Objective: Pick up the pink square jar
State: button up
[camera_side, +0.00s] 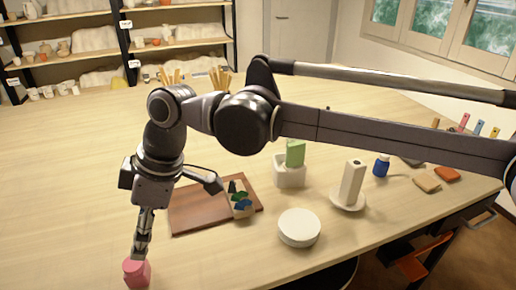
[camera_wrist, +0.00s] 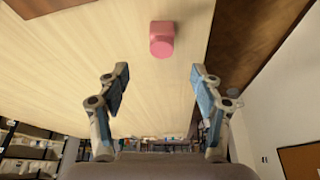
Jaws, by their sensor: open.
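The pink square jar (camera_side: 136,274) stands on the table at the lower left of the side view, near the picture's bottom edge. My gripper (camera_side: 141,250) points down just above it there, its tips overlapping the jar's top in the picture; I cannot tell whether they touch. In the wrist view the jar (camera_wrist: 162,38) is at the top middle, with a rounded top facing the camera. The two fingers of my gripper (camera_wrist: 158,82) are spread wide with nothing between them, and the jar lies beyond their tips, between their lines.
A brown board (camera_side: 190,221) with a small box of dark and green items (camera_side: 240,199) lies right of my gripper. A white round container (camera_side: 299,228), a white holder with a green block (camera_side: 290,176) and a blue bottle (camera_side: 381,166) stand farther right. The table around the jar is clear.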

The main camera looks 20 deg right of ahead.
aim_at(135, 263)
jog(key=x, duration=1.1)
jog(key=shift+s+f, duration=0.15)
grip_shut()
